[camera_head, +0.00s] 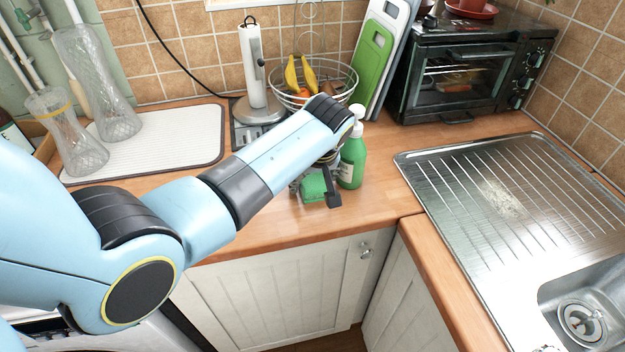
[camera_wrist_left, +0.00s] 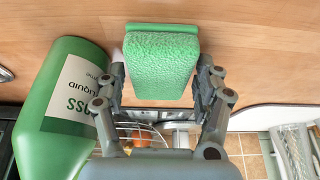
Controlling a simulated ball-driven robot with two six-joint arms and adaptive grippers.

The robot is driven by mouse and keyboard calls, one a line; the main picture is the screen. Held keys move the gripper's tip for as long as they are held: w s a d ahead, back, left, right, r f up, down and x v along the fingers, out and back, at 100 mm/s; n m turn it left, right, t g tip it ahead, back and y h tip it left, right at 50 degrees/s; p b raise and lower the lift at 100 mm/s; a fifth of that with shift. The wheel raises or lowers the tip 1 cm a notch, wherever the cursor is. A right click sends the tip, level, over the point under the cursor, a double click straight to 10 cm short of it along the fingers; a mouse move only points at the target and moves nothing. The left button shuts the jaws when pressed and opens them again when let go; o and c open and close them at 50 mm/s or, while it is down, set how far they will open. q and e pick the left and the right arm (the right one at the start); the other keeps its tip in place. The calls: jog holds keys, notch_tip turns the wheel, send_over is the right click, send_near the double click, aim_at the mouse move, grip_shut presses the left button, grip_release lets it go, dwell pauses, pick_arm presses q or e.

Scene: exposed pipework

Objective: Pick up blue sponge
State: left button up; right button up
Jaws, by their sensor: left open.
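The sponge looks green, not blue. It lies on the wooden counter near the front edge in the head view, where the sponge (camera_head: 313,187) is partly covered by my gripper. In the left wrist view the sponge (camera_wrist_left: 162,62) sits between the two fingers. My left gripper (camera_head: 318,190) reaches down over it, and in the wrist view the gripper (camera_wrist_left: 164,84) is open, with a finger on each side of the sponge. I cannot tell whether the fingers touch it. My right gripper is not in view.
A green soap bottle (camera_head: 352,160) stands close to the right of the gripper; the bottle (camera_wrist_left: 60,110) is beside one finger in the wrist view. A fruit basket (camera_head: 345,82), paper towel holder (camera_head: 254,70) and toaster oven (camera_head: 470,75) stand behind. A metal sink (camera_head: 520,200) is at right.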

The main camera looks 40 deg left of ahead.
pick_arm(q)
jog(key=c, duration=0.7)
jog(key=shift+c, duration=0.2)
jog(key=shift+r, duration=0.15)
